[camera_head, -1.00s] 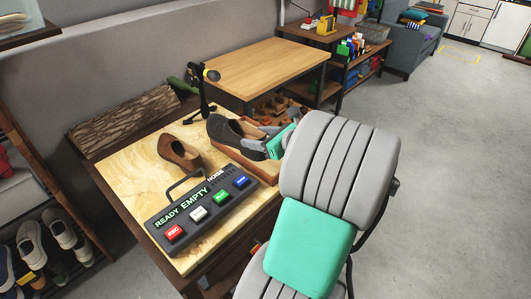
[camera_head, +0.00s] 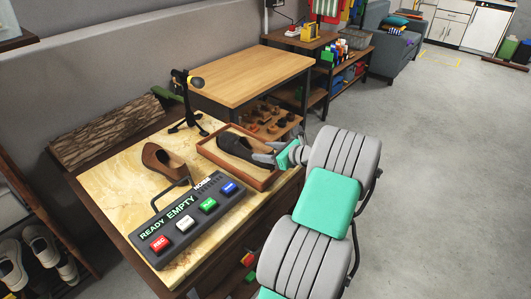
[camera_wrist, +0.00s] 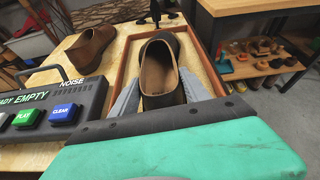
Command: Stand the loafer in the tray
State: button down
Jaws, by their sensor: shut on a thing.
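The dark loafer (camera_head: 240,149) has a brown inside and sits upright, sole down, within the wooden-rimmed tray (camera_head: 262,186). In the wrist view the loafer (camera_wrist: 158,70) points away from me with its opening up, and the tray's rim (camera_wrist: 207,70) runs around it. My gripper (camera_head: 270,154) is at the loafer's near end, low over the tray's right side. Its grey fingers (camera_wrist: 162,98) are shut on the loafer, one on each side. The sole's contact with the tray floor is hidden.
A brown shoe (camera_head: 163,161) stands on the table left of the tray. A dark panel with coloured buttons (camera_head: 190,223) lies in front. A black stand (camera_head: 186,110) rises behind the tray. A shelf of small brown items (camera_head: 268,116) is beyond.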

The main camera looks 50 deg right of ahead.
jog(key=c, duration=0.5)
grip_release()
